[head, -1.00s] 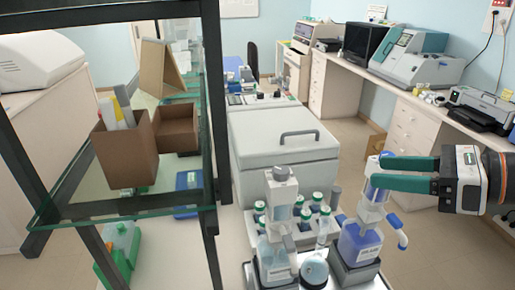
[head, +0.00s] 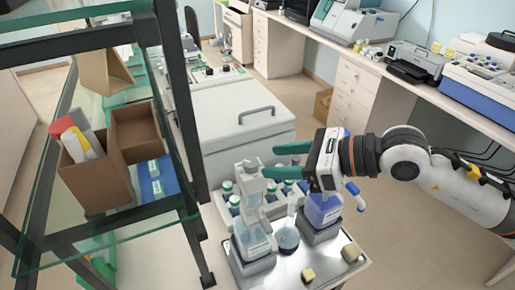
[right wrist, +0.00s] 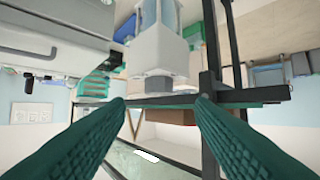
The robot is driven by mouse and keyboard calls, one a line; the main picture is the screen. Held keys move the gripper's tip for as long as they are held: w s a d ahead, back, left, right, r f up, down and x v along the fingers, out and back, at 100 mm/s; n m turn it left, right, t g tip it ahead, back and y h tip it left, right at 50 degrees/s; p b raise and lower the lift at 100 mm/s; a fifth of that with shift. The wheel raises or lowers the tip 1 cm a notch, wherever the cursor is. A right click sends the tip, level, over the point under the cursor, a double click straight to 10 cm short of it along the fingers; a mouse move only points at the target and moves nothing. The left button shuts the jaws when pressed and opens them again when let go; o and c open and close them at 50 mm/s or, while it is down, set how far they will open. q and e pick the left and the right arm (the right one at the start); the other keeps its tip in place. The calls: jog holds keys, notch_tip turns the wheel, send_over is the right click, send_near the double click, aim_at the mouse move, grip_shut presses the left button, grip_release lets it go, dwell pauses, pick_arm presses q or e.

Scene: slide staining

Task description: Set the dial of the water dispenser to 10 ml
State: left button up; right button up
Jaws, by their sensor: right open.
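A bottle-top dispenser with a pale, clear-looking bottle (head: 252,241) stands on the bench at front centre. Its grey-white head (head: 251,183) rises to the level of my right gripper. My right gripper (head: 269,161) is open and points left, its green fingertips right beside this head; contact cannot be told. In the right wrist view a white dispenser block (right wrist: 160,48) with a grey knob (right wrist: 157,83) lies ahead, between and beyond the open fingers. The dial's markings are not readable. My left gripper is not in view.
A second dispenser with a blue-violet bottle (head: 322,212) stands to the right, its top hidden behind my gripper. A flask (head: 288,238) stands between the two. Green-capped bottles stand behind. A dark-framed glass shelf (head: 110,235) is to the left.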

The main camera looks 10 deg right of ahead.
aim_at(253, 162)
jog(key=p+x, duration=0.1)
jog(key=x, duration=0.3)
jog(key=shift+w+a+p, duration=0.2)
jog(key=shift+w+p, duration=0.05)
jog(key=shift+p, duration=0.15)
jog(key=shift+w+a+f, duration=0.1)
jog(key=shift+a+f, duration=0.15)
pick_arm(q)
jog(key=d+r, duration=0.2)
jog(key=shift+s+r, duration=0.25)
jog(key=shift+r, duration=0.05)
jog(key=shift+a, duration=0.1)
pick_arm(e)
jog(key=shift+d, duration=0.1)
jog(key=shift+c, duration=0.6)
jog(key=c, duration=0.9)
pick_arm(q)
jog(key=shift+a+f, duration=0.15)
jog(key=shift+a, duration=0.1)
